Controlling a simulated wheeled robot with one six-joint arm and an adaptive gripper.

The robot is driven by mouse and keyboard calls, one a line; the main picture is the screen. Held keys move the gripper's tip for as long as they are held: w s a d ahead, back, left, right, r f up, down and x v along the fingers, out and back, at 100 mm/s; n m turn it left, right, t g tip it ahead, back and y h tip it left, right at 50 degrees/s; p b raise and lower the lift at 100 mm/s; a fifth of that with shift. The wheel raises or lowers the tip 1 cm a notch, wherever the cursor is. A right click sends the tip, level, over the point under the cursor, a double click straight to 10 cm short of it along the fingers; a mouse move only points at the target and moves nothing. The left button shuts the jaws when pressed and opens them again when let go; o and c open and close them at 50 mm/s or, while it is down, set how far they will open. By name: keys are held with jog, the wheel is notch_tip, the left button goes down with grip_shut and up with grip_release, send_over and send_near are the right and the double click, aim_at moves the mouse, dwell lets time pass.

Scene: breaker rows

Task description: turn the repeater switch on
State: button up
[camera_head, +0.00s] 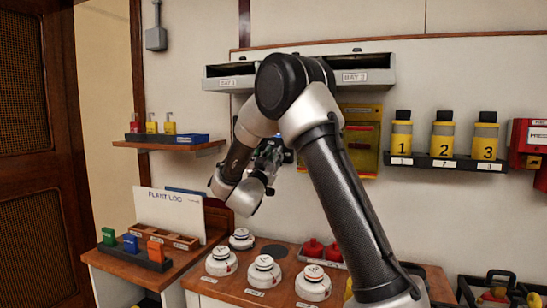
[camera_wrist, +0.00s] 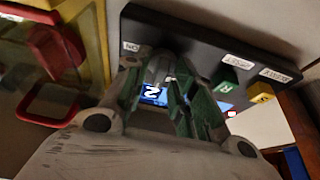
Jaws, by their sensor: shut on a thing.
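In the wrist view a dark switch panel (camera_wrist: 195,45) carries small white labels too small and tilted to read surely. A green switch (camera_wrist: 222,82) and a yellow switch (camera_wrist: 260,92) stick out of it to the right. I cannot tell which switch is the repeater. In the head view my gripper (camera_head: 270,155) is by the wall, largely hidden by my arm, and the panel cannot be made out.
A yellow panel with red parts (camera_wrist: 50,60) is close left of my gripper in the wrist view. White round devices (camera_head: 263,272) stand on the wooden bench below. A shelf of numbered yellow canisters (camera_head: 443,160) is at right. Two grey bays (camera_head: 365,72) hang above.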

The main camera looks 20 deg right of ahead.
jog(key=shift+m+h, duration=0.4)
jog(key=m+g, duration=0.1)
jog(key=m, duration=0.1)
jog(key=m+g+h, duration=0.1)
jog(key=m, duration=0.2)
jog(key=shift+w+a+m+g, duration=0.1)
jog(key=shift+m+g, duration=0.2)
jog(key=shift+g, duration=0.1)
jog(key=m+g, duration=0.1)
jog(key=m, duration=0.2)
jog(key=m+g+h, duration=0.1)
jog(key=m+g, duration=0.1)
jog(key=m, duration=0.1)
jog(key=shift+r, duration=0.15)
jog(key=m+g, duration=0.1)
jog(key=m, duration=0.1)
jog(key=m+g, duration=0.1)
jog(key=m, duration=0.2)
jog(key=shift+a+r+y, duration=0.1)
jog(key=shift+a+y, duration=0.05)
jog(key=shift+y, duration=0.15)
grip_shut()
jog(key=m+g+y, duration=0.1)
jog(key=m, duration=0.3)
jog(key=shift+r+m, duration=0.1)
jog(key=shift+m, duration=0.3)
